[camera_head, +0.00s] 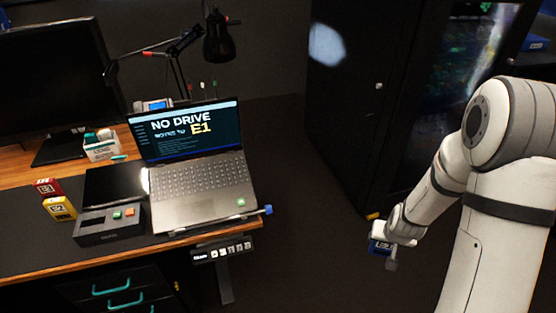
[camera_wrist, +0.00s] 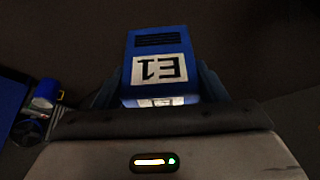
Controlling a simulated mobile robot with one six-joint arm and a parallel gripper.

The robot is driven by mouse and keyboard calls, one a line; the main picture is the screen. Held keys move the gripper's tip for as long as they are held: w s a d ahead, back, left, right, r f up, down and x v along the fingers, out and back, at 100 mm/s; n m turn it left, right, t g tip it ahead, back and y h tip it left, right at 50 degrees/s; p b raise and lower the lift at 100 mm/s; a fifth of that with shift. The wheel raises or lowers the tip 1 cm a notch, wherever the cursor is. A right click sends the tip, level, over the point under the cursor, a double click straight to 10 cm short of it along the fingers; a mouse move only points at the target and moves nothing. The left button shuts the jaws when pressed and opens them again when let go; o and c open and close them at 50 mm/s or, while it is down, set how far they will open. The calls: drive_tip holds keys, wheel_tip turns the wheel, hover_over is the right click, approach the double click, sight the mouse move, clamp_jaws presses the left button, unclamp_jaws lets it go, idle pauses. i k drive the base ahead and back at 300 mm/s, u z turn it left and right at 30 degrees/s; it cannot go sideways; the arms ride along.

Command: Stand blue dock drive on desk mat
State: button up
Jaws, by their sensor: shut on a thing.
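My gripper (camera_head: 393,246) is shut on the blue dock drive (camera_wrist: 160,65), which carries a white label reading E1, upside down in the wrist view. In the head view the blue drive (camera_head: 379,248) shows only in part at the gripper's end, low on the right. It is held clear of the desk, over the dark floor. The dark desk mat (camera_head: 25,257) lies on the wooden desk at the left, well apart from my gripper. The laptop and a dock box cover parts of the mat.
On the desk stand an open laptop (camera_head: 200,180), a dark dock box (camera_head: 110,226), a red drive (camera_head: 47,188), a yellow drive (camera_head: 60,208) and a white bin (camera_head: 102,147). A control panel (camera_head: 222,251) hangs below the desk edge. A dark cabinet (camera_head: 350,110) stands behind. Floor between is clear.

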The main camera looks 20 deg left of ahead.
sight(43, 248)
drive_tip(key=z, duration=0.2)
drive_tip(key=i, duration=0.1)
drive_tip(key=u, duration=3)
drive_tip(key=i, duration=1)
drive_tip(key=z, duration=0.1)
drive_tip(key=k, duration=0.7)
